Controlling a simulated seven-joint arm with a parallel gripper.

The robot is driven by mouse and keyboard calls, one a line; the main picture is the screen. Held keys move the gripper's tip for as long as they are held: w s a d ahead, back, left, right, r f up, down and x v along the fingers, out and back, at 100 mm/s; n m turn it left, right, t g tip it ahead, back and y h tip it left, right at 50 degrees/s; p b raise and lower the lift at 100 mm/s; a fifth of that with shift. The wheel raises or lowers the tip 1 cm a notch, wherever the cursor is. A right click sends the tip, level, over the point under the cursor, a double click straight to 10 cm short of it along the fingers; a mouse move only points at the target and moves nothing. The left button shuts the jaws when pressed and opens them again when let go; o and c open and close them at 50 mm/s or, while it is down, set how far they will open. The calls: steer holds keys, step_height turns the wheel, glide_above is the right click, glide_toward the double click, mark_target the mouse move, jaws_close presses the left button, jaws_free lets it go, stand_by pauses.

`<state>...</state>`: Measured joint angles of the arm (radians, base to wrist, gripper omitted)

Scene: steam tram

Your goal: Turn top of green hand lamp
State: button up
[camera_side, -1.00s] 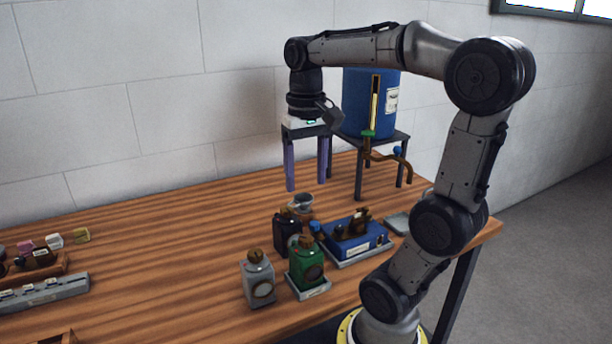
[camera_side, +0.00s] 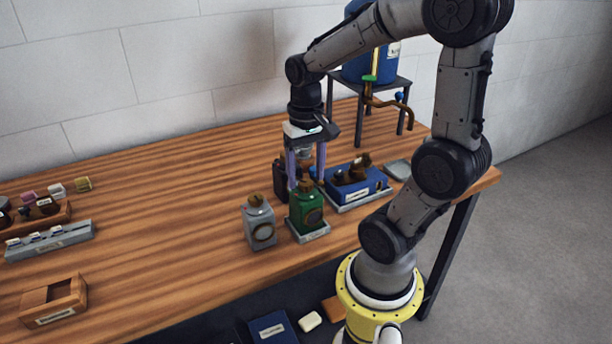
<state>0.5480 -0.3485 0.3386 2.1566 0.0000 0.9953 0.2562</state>
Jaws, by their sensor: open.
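The green hand lamp (camera_side: 307,215) stands upright on a small grey plate near the front edge of the wooden bench, with a brownish top piece (camera_side: 306,185). My gripper (camera_side: 306,183) points straight down over it, open, with its two purple fingers apart. In the picture the fingertips flank the lamp's top, one to the left and one to the right. I cannot tell whether they touch it. Nothing is held.
A grey lamp (camera_side: 259,225) stands close on the left and a dark lamp (camera_side: 280,180) close behind. A blue box (camera_side: 357,188) on a tray is close on the right. A blue barrel (camera_side: 368,66) stands on a rack behind. The bench's middle left is clear.

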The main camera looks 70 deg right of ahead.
steer(key=shift+f, duration=0.55)
jaws_close()
